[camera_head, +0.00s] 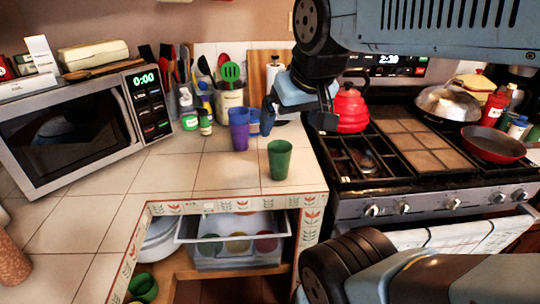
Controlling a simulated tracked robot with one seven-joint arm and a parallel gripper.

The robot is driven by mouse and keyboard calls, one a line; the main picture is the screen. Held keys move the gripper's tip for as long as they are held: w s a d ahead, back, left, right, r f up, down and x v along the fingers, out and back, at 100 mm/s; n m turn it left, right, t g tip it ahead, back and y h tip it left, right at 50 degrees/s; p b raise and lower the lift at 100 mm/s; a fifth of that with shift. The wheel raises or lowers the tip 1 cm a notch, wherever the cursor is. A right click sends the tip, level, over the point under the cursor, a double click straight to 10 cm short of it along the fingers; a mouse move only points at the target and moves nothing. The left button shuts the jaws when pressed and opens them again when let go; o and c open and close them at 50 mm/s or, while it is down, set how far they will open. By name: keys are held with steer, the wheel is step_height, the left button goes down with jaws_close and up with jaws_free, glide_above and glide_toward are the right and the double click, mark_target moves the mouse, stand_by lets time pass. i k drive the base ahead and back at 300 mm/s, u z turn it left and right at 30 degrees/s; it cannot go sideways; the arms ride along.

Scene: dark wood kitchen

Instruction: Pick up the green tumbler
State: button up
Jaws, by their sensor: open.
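A green tumbler (280,160) stands upright on the tiled counter near its front right corner. My gripper (297,118) is above and behind it in the picture, near the stove's left side, apart from the tumbler. Its fingers are open, with one dark finger at the left and one at the right; nothing shows held between them. Another green cup (143,288) sits low at the bottom left, below the counter.
A purple tumbler (239,128) and a blue cup (254,121) stand behind the green tumbler. A microwave (75,130) is at left. A red kettle (349,110) and red pan (492,144) sit on the stove. An open drawer (232,240) lies below the counter.

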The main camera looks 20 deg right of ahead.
mark_target(279, 151)
steer(key=z, duration=0.7)
steer(key=k, duration=2.1)
steer(key=u, duration=0.65)
steer(key=i, duration=1.05)
